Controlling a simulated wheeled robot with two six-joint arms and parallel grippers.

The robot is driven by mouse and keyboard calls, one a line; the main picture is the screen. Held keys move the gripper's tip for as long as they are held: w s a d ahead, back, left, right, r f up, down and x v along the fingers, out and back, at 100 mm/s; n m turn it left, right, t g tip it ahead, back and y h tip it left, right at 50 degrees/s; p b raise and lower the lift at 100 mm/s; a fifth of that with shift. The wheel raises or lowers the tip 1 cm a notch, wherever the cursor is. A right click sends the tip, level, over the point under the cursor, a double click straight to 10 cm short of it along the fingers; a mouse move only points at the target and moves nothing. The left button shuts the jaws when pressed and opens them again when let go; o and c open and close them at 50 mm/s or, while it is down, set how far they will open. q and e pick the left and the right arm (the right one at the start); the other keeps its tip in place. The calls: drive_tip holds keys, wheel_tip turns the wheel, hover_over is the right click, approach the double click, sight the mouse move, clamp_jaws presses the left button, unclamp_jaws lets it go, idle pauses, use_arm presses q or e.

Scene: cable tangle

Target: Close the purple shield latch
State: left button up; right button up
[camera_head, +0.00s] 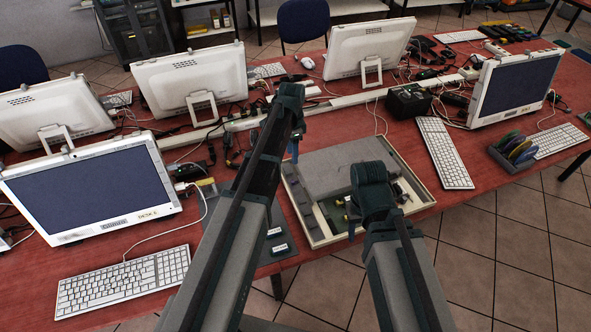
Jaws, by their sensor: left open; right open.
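A shallow cream-rimmed case (420,192) with a large grey panel (335,165) lies near the table's front edge. Small green and yellow parts show along its front and right side. I cannot make out a purple shield latch; my arms cover part of the case. My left gripper (294,151) is mostly hidden behind its arm, with a small blue part showing over the panel's back left. My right gripper (351,228) is mostly hidden behind its wrist, low over the case's front side. Both are open, and I see nothing held.
Monitors (90,190) and keyboards (124,283) stand around the red table (225,285). A cable trunk (340,103) and loose cables run behind the case. A black box (408,101) stands behind it, and a keyboard (444,152) lies to its right.

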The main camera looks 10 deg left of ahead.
sight(293, 181)
use_arm(q)
drive_tip(key=shift+s, duration=0.1)
wheel_tip(293, 181, down, 14)
drive_tip(key=b, duration=1.4)
drive_tip(key=shift+r, duration=0.1)
clamp_jaws()
idle(0.8)
